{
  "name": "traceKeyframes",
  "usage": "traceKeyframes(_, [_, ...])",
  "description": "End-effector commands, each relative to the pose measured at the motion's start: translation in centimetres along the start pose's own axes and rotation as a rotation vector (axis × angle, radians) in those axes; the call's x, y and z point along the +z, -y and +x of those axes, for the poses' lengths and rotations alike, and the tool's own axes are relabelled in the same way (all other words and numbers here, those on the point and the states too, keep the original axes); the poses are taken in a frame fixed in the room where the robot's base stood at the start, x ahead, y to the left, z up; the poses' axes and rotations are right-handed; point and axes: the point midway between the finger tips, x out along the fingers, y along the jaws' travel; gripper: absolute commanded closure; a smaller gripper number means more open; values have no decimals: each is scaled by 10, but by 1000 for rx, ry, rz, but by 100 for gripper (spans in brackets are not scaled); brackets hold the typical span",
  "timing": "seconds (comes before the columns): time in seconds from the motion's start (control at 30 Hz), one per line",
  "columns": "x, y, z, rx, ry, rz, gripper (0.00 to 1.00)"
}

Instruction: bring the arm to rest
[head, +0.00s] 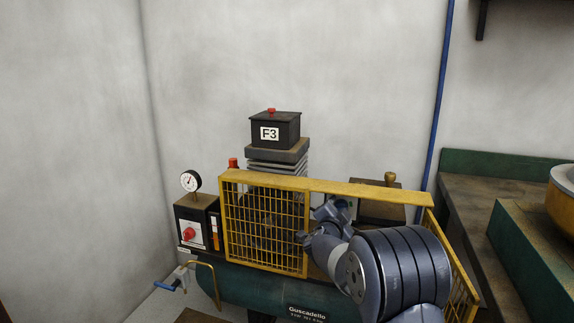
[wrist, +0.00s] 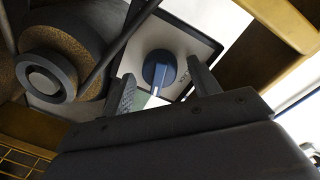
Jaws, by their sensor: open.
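My arm (head: 400,265) reaches over the yellow guard of a green compressor in the head view. Its wrist and gripper end lie beside the guard's mesh panel; the fingers are hard to make out there. In the wrist view my gripper (wrist: 161,72) is open, one finger on each side of a blue rotary knob (wrist: 157,66) on a pale panel (wrist: 186,45). Gaps show between the fingers and the knob in the picture; I cannot tell the depth between them.
The yellow guard (head: 320,187) runs close around the arm. A dark pulley (wrist: 45,75) and a rod lie left of the fingers, and a yellow bar (wrist: 280,20) lies right. A gauge (head: 190,181) and a red-knobbed box (head: 191,222) stand left.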

Motion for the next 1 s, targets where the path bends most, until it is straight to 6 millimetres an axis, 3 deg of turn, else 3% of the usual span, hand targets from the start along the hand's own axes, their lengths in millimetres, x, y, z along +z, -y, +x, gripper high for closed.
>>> traceKeyframes(0.27, [0,1,-25,-1,4,22,42])
traceKeyframes(0.73, [0,1,-111,-2,4,21,42])
traceKeyframes(1.0, [0,-2,-54,2,-1,24,42])
